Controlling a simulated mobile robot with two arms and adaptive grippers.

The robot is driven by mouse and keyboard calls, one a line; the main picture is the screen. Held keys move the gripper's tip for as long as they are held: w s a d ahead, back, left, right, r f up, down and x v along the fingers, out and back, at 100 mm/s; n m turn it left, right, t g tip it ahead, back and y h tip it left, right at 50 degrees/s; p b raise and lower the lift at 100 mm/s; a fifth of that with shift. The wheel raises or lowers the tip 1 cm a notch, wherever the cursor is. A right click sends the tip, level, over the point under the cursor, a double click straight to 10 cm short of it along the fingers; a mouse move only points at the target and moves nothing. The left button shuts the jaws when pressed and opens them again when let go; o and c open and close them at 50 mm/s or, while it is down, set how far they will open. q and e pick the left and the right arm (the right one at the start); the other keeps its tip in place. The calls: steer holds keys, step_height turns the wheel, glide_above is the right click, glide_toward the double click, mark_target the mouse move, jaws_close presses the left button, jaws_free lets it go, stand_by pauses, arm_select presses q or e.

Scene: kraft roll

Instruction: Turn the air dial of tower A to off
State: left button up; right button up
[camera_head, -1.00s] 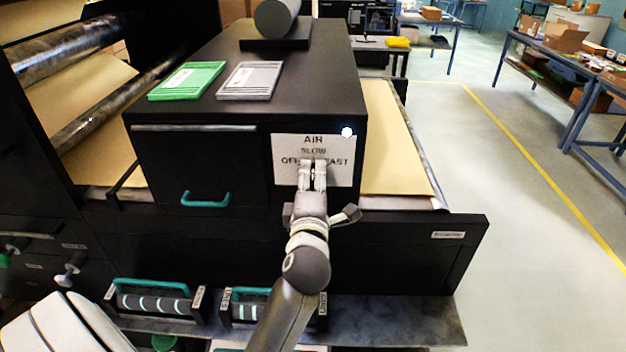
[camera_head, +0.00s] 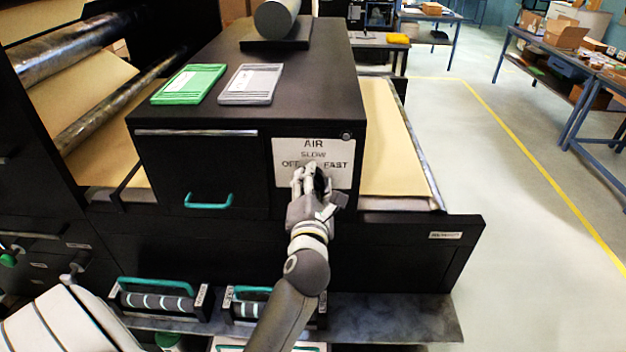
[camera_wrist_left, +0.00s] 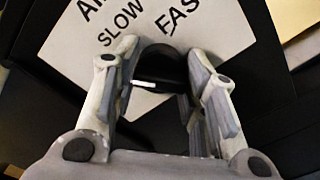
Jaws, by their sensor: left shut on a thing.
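The white air panel (camera_head: 341,174) is on the front of the black box and reads AIR, OFF, SLOW and FAST. A round lamp (camera_head: 346,136) at its upper right corner is dark. My left gripper (camera_head: 311,174) is at the panel's lower middle, its wrist turned. In the left wrist view its fingers (camera_wrist_left: 160,80) are shut around the black dial (camera_wrist_left: 160,64). The dial's white pointer mark (camera_wrist_left: 145,85) points toward the left of that picture. The OFF word is not visible there, so its exact alignment is unclear. My right gripper is not in view.
A green tray (camera_head: 188,84) and a grey tray (camera_head: 249,85) lie on the black box (camera_head: 310,70). A drawer with a teal handle (camera_head: 208,201) is left of the panel. Teal-handled rollers (camera_head: 155,298) stand below.

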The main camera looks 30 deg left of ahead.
arm_select(q)
steer(key=n, duration=0.4)
steer(key=shift+f, duration=0.1)
steer(key=shift+n, duration=0.3)
stand_by(0.4)
steer(key=o, duration=1)
